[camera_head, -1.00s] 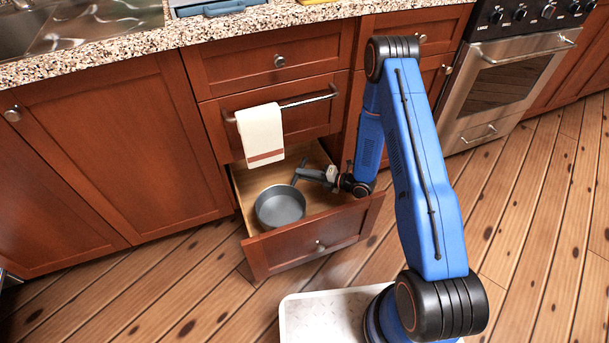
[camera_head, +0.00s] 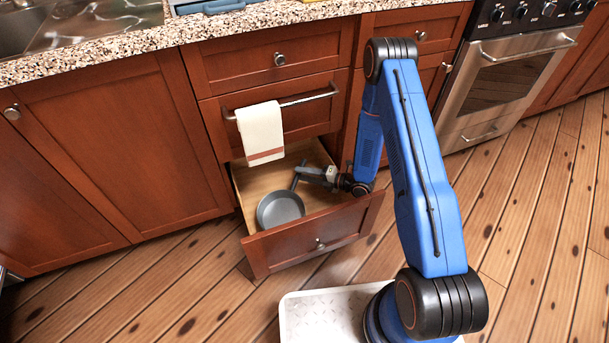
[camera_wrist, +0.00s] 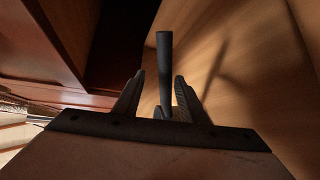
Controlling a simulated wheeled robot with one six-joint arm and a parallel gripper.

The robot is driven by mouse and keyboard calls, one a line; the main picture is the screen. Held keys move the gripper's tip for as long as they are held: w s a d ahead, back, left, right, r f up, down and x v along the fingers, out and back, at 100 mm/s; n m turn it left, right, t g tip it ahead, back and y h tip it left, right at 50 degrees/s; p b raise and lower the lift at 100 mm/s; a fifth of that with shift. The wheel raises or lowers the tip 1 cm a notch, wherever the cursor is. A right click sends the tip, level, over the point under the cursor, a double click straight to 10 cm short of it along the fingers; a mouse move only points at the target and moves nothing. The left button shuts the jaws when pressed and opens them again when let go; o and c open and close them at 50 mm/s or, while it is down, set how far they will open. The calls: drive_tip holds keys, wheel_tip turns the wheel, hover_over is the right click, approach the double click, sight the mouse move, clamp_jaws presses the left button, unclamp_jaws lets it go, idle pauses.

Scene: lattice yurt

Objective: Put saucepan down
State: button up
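The grey saucepan (camera_head: 281,210) is inside the open bottom drawer (camera_head: 312,240), near its front left, and appears to lie on the drawer floor. Its dark handle (camera_head: 299,173) points back toward my gripper (camera_head: 308,173), which is low inside the drawer. In the wrist view the handle (camera_wrist: 164,70) stands between the two fingers of my gripper (camera_wrist: 160,78), with a visible gap on each side. The fingers are apart. The pan's body is out of the wrist view.
A white towel (camera_head: 261,130) hangs on the bar (camera_head: 305,99) of the drawer above. The counter edge (camera_head: 150,42) runs over the cabinets. An oven (camera_head: 500,85) stands at the right. The wooden floor (camera_head: 130,295) in front is clear at the left.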

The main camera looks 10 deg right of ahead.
drive_tip(key=shift+r, duration=0.1)
drive_tip(key=r+v, duration=0.1)
drive_tip(key=v, duration=1.1)
drive_tip(key=shift+d, duration=0.1)
idle(0.3)
